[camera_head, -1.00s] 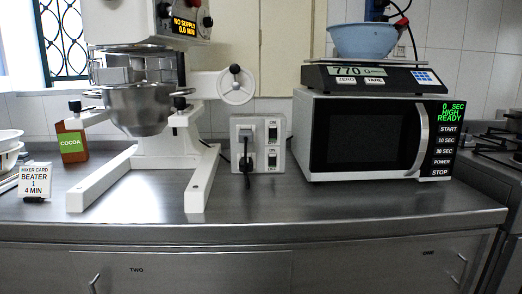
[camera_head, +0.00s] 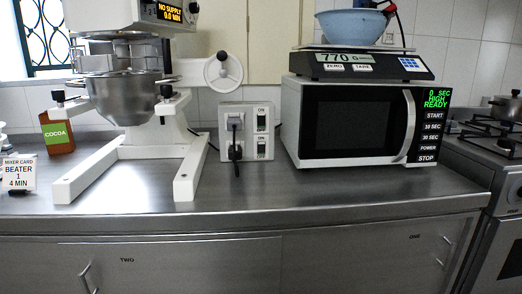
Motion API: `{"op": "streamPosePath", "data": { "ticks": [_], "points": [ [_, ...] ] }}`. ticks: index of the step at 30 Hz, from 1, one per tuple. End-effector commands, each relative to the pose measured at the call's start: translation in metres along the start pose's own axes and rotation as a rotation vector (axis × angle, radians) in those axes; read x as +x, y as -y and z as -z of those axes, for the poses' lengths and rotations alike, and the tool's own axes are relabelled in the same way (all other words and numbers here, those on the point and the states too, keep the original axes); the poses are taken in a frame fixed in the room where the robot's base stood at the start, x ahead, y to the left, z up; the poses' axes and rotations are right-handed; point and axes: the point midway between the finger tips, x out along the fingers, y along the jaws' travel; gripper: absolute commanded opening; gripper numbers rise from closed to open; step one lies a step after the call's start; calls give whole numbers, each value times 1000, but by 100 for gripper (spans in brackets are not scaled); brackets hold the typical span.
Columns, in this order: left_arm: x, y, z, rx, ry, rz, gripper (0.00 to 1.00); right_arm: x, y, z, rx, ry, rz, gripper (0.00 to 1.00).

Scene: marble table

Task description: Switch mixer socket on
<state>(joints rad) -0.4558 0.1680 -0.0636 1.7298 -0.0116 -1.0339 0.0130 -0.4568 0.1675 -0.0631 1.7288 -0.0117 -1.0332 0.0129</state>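The mixer (camera_head: 125,95) is a large white machine with a steel bowl, at the left on the steel counter. Its display (camera_head: 176,13) reads NO SUPPLY, 0.0 MIN. The white socket panel (camera_head: 246,133) stands between the mixer and the microwave. It has two outlets in its left column, each with a plug in it, and two dark rocker switches on the right, an upper switch (camera_head: 262,119) and a lower switch (camera_head: 262,149), each marked ON. Which plug belongs to the mixer cannot be told. Neither gripper is in view.
A microwave (camera_head: 360,122) stands right of the panel, with a scale (camera_head: 358,63) and a blue bowl (camera_head: 352,26) on top. A cocoa box (camera_head: 57,133) and a mixer card (camera_head: 19,174) are at the left. A stove (camera_head: 490,150) is at the right. The counter front (camera_head: 300,195) is clear.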

Motion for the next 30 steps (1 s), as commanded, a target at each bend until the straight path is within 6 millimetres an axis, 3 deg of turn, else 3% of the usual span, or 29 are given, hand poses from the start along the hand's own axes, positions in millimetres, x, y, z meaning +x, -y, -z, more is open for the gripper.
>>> {"op": "streamPosePath", "data": {
  "ticks": [6,21,30],
  "points": [
    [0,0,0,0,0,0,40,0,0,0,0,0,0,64],
    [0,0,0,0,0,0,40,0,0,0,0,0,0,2],
    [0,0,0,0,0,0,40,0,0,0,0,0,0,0]
  ]
}}
